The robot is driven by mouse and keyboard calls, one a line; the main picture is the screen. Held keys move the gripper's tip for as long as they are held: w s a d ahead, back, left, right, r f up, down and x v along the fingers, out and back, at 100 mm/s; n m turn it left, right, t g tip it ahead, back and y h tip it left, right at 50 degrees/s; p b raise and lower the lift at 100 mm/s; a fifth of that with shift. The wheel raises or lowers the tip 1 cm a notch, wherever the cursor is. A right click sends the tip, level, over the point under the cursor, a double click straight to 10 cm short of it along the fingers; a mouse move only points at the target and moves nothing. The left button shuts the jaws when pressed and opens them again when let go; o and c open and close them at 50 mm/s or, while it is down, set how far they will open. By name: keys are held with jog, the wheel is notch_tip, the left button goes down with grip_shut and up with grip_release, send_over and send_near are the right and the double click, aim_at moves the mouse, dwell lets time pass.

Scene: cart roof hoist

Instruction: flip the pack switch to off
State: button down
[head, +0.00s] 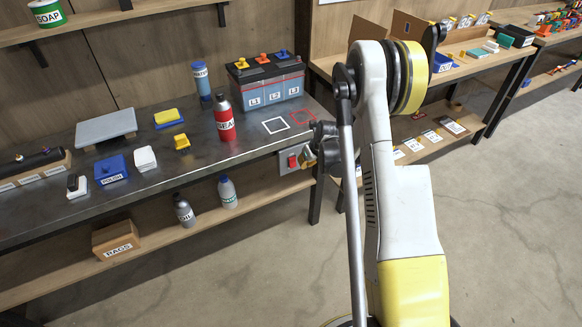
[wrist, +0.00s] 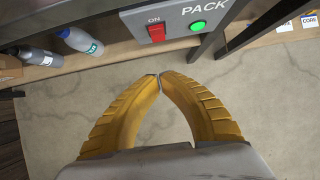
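The pack switch is a red rocker (wrist: 157,32) on a grey box under the bench edge. In the wrist view, the word ON stands above it, a lit green lamp (wrist: 197,27) is to its right, and a PACK label (wrist: 205,8) is at the top. The red rocker also shows in the head view (head: 292,161). My gripper (wrist: 160,76) has its yellow fingers bowed with the tips together and nothing between them. Its tips appear just below the rocker in the wrist view, with no visible contact. In the head view, my gripper (head: 308,157) is just right of the box.
The bench (head: 60,215) holds a labelled battery pack (head: 268,88), a red bottle (head: 224,118) and several small items. A lower shelf (head: 180,235) carries two bottles and a RAGS box (head: 116,240). A bench leg (head: 317,195) stands near the switch. The floor in front is clear.

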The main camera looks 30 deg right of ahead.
aim_at(293, 163)
jog(key=w+r+b+x, duration=0.1)
jog(key=b+x, duration=0.5)
jog(key=x, duration=0.6)
jog(key=shift+w+f, duration=0.15)
jog(key=shift+w, duration=0.75)
